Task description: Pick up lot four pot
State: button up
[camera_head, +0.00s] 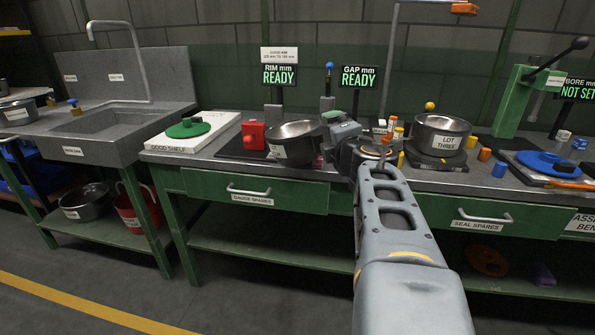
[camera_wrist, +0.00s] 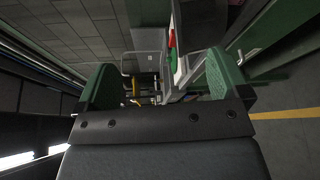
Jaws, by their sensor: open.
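No label in view reads as lot four. A steel pot (camera_head: 295,140) with a white label too small to read sits on the bench, left of my arm. A second steel pot (camera_head: 440,134) to the right is labelled LOT THREE. Another labelled pot (camera_head: 86,202) stands on the low shelf under the sink, and one more (camera_head: 17,113) is at the far left edge; their labels are unreadable. My gripper's green fingers stand apart and empty in the wrist view (camera_wrist: 159,75).
The bench (camera_head: 135,156) holds a white GOOD SHELF board (camera_head: 160,146) with a green disc, a red block (camera_head: 253,135), small coloured cylinders and a blue disc (camera_head: 545,162). A green press (camera_head: 515,100) stands at right. A red bucket (camera_head: 138,210) is under the sink. The floor in front is clear.

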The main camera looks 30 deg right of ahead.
jog(key=b, duration=0.3)
send_near(319, 143)
jog(key=s, duration=0.2)
jog(key=b+x, duration=0.1)
jog(key=x, duration=0.3)
jog(key=b+x, duration=0.2)
jog(key=x, duration=0.3)
jog(key=b+x, duration=0.1)
jog(key=x, duration=0.3)
jog(key=shift+w+a+b, duration=0.25)
jog(key=shift+w+b, duration=0.05)
grip_shut()
jog(key=shift+r, duration=0.15)
